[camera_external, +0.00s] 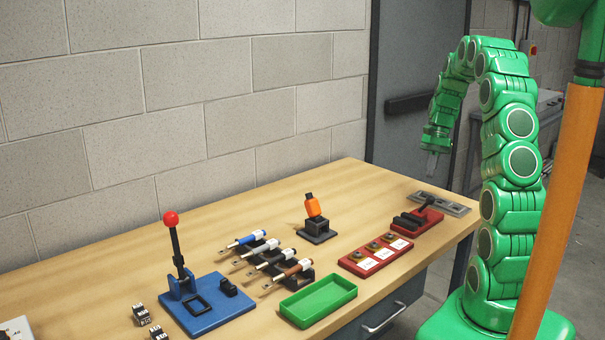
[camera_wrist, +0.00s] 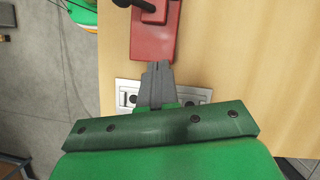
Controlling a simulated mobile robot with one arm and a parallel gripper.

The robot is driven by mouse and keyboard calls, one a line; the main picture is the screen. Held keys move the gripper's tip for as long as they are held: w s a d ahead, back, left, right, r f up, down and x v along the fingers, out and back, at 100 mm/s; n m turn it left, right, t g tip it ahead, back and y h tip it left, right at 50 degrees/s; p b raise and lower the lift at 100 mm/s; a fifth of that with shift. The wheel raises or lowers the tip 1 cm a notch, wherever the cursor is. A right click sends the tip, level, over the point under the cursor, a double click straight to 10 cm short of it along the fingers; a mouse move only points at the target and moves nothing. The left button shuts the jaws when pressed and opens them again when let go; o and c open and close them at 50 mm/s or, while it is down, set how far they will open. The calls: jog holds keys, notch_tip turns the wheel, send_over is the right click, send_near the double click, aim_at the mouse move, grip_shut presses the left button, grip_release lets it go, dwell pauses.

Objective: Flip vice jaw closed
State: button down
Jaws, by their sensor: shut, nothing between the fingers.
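A red base with black bars and a raised black lever (camera_external: 416,222) stands near the right end of the table and looks like the vice. Its dark parts are small, so I cannot tell the jaw's exact position. In the wrist view the red base (camera_wrist: 152,42) shows at the top, with its black part cut by the frame edge. My gripper (camera_external: 432,158) hangs in the air above the table's right end, pointing down, apart from everything. In the wrist view its fingers (camera_wrist: 156,72) are together and empty, overlapping the near end of the red base.
A grey plate with holes (camera_external: 440,204) lies beside the red base; it shows under my fingers in the wrist view (camera_wrist: 127,93). A red plate with buttons (camera_external: 376,256), a green tray (camera_external: 318,301), an orange-topped block (camera_external: 315,222) and a blue lever fixture (camera_external: 207,305) stand left.

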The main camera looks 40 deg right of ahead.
jog(key=shift+d+r, duration=0.25)
jog(key=shift+r, duration=0.45)
jog(key=s+a+r+n+h, duration=0.1)
jog(key=s+a+r+n, duration=0.15)
jog(key=a, duration=0.55)
jog(key=s+a+r+n+g, duration=0.1)
jog(key=s+a+r+n, duration=0.15)
jog(key=a, duration=0.45)
jog(key=s+a+r+n+h, duration=0.1)
jog(key=s+a+r+n, duration=0.15)
jog(key=a, duration=0.55)
jog(key=s+a+n+h, duration=0.1)
jog(key=s+a+n, duration=0.2)
jog(key=s+a, duration=0.2)
jog(key=s+a+n+h, duration=0.1)
jog(key=s+a+n, duration=0.3)
jog(key=s, duration=0.8)
jog(key=shift+a, duration=1)
jog(key=shift+f, duration=0.1)
